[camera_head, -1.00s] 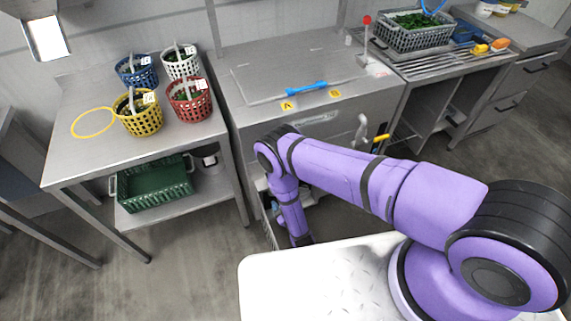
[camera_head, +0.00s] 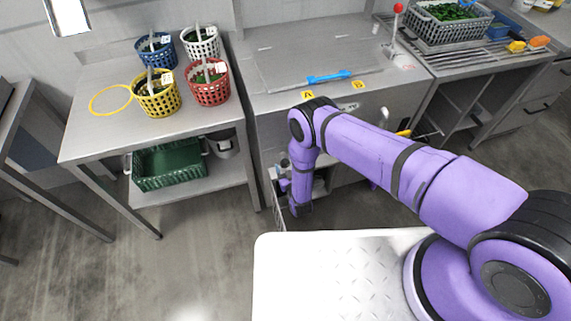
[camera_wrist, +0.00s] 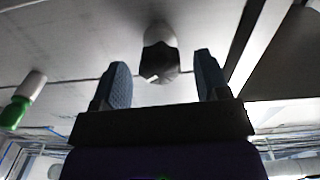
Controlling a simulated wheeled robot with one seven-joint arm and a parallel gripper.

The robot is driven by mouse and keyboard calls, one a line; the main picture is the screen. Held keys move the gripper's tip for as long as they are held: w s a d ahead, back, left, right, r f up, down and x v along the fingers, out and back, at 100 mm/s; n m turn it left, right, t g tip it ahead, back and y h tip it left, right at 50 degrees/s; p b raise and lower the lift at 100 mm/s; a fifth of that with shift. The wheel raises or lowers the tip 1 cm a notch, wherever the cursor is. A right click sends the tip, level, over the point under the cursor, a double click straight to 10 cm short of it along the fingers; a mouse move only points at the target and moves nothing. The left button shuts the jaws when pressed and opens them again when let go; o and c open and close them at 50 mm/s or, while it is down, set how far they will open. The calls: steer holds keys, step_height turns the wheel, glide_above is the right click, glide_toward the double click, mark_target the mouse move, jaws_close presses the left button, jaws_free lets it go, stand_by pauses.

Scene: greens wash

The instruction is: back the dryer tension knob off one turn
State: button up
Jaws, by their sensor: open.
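In the wrist view, a dark faceted knob (camera_wrist: 159,63) with a pale marking sits on a pale round base against a grey surface. It looks like the tension knob, but I cannot read a label. My gripper (camera_wrist: 161,78) is open, with one blue-grey finger on each side of the knob in the picture. A gap shows on both sides, and nothing is held. I cannot tell how far the knob is beyond the fingertips. In the head view, my purple arm reaches down at the low open space under the steel counter (camera_head: 275,90); the knob is not visible there.
A white and green part (camera_wrist: 22,99) is left of my gripper in the wrist view. A dark edge runs at its right. In the head view, a table with several baskets (camera_head: 158,94) and a green crate (camera_head: 168,165) below stands left of my arm.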

steer(key=shift+x, duration=0.8)
steer(key=shift+c, duration=0.5)
steer(key=c, duration=0.8)
steer(key=shift+a+n, duration=0.1)
steer(key=shift+n, duration=0.3)
steer(key=n, duration=0.5)
steer(key=shift+s, duration=0.1)
steer(key=n, duration=0.6)
steer(key=shift+f, duration=0.1)
